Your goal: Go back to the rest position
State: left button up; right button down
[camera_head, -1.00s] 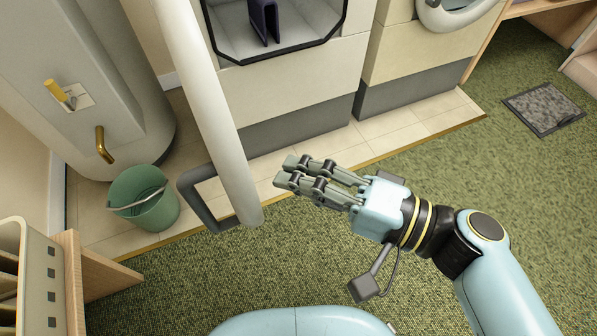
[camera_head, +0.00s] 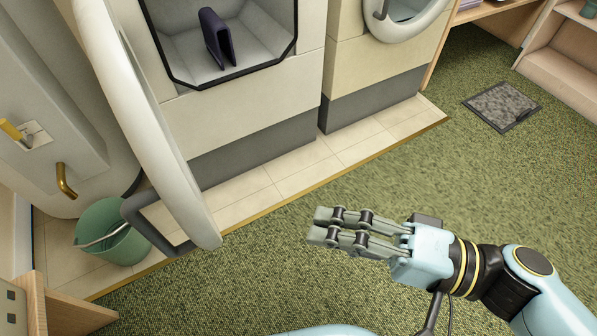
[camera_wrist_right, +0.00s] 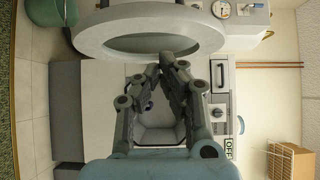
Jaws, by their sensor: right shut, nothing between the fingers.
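My right gripper (camera_head: 318,225) is shut and empty, held over the green carpet to the right of the open machine door (camera_head: 150,130). It does not touch the door or its dark handle (camera_head: 150,225). In the right wrist view the fingertips (camera_wrist_right: 168,65) come together in front of the machine opening (camera_wrist_right: 155,125), with the round door ring (camera_wrist_right: 150,32) above them. My left gripper does not show.
A dark folded item (camera_head: 217,38) stands inside the open machine. A green bucket (camera_head: 112,235) sits on the tiled ledge (camera_head: 290,172) at left. A second machine with a round door (camera_head: 410,15) stands beside it. A grey mat (camera_head: 501,104) lies on open carpet.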

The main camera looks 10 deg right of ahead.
jog(key=s+d+f+g+h+p, duration=0.1)
jog(key=s+d+f+g+h, duration=0.1)
jog(key=f, duration=0.5)
jog(key=s+d+f+g+h+p, duration=0.1)
jog(key=s+d+f+h, duration=0.15)
jog(key=f, duration=0.45)
jog(key=s+d+f+g+h+p, duration=0.1)
jog(key=s+f+g+h+p, duration=0.15)
jog(key=f, duration=0.45)
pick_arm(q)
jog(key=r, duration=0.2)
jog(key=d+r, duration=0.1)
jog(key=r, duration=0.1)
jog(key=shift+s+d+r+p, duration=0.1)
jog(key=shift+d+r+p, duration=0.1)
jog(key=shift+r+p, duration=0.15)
pick_arm(e)
jog(key=s+d+f+n+g+h, duration=0.1)
jog(key=s+d+f+n+h, duration=0.2)
jog(key=s, duration=0.7)
jog(key=s+d+f+n+g+h, duration=0.2)
jog(key=s+d+f+h, duration=0.4)
jog(key=s+d+f, duration=0.4)
jog(key=d+f+n, duration=0.1)
jog(key=d, duration=0.3)
jog(key=shift+d+f+h, duration=0.3)
jog(key=shift+h, duration=0.1)
